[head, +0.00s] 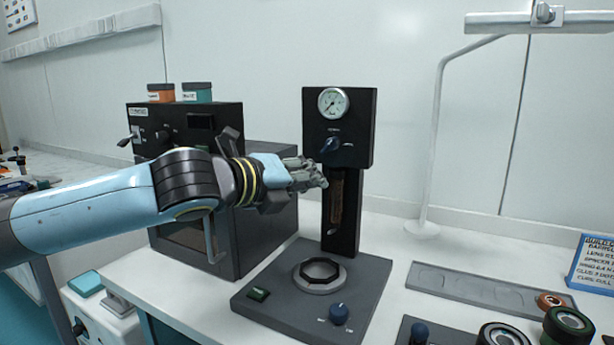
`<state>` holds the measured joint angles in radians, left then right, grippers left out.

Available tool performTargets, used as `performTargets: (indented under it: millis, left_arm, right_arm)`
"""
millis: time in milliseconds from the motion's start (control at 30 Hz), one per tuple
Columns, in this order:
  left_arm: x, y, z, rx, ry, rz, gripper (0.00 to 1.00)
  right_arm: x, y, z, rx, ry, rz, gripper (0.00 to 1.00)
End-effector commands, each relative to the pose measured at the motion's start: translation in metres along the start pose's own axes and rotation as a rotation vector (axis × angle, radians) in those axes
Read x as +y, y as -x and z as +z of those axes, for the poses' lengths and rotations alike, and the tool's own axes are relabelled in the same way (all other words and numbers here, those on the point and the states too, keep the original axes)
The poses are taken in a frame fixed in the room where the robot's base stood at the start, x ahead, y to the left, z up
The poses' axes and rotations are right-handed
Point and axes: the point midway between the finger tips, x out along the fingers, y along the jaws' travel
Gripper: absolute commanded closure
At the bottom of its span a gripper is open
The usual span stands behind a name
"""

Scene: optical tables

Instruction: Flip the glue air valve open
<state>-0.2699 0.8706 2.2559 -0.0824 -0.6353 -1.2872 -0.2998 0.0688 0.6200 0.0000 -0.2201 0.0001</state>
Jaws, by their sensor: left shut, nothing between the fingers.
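The glue station is a black column on a dark base (290,310), with a round pressure gauge (333,102) at its top. Below the gauge is a dark blue valve handle (330,145) on the column's front panel. I cannot tell whether the fingertips touch the handle or column. My right gripper is not in view.
A black oven-like box (270,170) stands behind my left arm, with orange and teal jars (197,92) on top. A white lamp post (432,150) rises at right. A grey tray (470,287) and several lens barrels lie at front right.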

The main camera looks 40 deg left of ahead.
Motion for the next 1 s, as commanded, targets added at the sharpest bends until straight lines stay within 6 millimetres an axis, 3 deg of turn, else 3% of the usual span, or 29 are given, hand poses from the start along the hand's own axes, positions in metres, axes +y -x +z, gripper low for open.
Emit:
performTargets:
  millis: [500, 633, 767, 1000]
  left_arm:
    - [-0.001, 0.009, -0.001, 0.002, 0.005, -0.003, 1.00]
    - [-0.001, 0.008, -0.001, 0.002, 0.074, -0.003, 1.00]
    - [-0.001, 0.008, 0.000, 0.000, 0.283, -0.002, 1.00]
    - [-0.002, 0.009, 0.004, -0.012, 0.894, -0.011, 1.00]
  right_arm:
    - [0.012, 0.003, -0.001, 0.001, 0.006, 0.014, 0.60]
    - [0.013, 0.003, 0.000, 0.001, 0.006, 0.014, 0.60]
    - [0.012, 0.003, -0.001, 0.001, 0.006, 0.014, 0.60]
    - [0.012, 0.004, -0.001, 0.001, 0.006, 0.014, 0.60]
